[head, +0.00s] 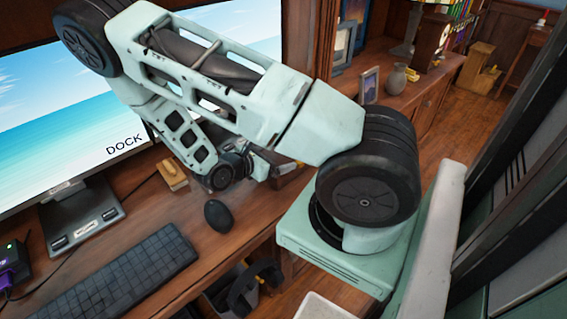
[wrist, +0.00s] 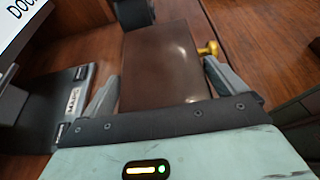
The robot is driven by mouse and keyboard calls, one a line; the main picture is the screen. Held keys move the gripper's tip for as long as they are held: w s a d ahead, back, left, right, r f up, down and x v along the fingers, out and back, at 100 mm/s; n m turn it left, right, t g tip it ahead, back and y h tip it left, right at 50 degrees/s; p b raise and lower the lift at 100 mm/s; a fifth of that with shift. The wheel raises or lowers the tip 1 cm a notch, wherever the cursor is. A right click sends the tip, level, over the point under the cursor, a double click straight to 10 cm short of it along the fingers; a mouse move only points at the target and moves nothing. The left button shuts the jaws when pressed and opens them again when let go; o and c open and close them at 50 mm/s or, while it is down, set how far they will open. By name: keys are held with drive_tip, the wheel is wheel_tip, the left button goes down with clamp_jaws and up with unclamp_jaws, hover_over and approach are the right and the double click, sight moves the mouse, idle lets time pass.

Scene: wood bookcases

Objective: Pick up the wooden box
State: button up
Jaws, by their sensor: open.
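The wooden box (wrist: 160,50) is dark brown with a smooth, shiny top and a brass knob (wrist: 208,49) on its right side in the wrist view. My gripper (wrist: 161,70) is open, with one grey finger beside the box's left side and the other by its right side, near the knob. I cannot tell whether the fingers touch it. In the head view my gripper (head: 262,160) is low over the desk, and my arm hides most of the box.
The desk (head: 190,222) holds a monitor (head: 60,115) on a stand, a keyboard (head: 118,280), a black mouse (head: 218,215) and a small yellowish wooden object (head: 172,177). Headphones (head: 252,283) sit below the desk's front edge. A vase (head: 396,79) stands farther back.

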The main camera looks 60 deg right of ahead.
drive_tip(key=c, duration=1.4)
drive_tip(key=shift+c, duration=0.2)
drive_tip(key=shift+r, duration=0.15)
wheel_tip(320, 180, up, 10)
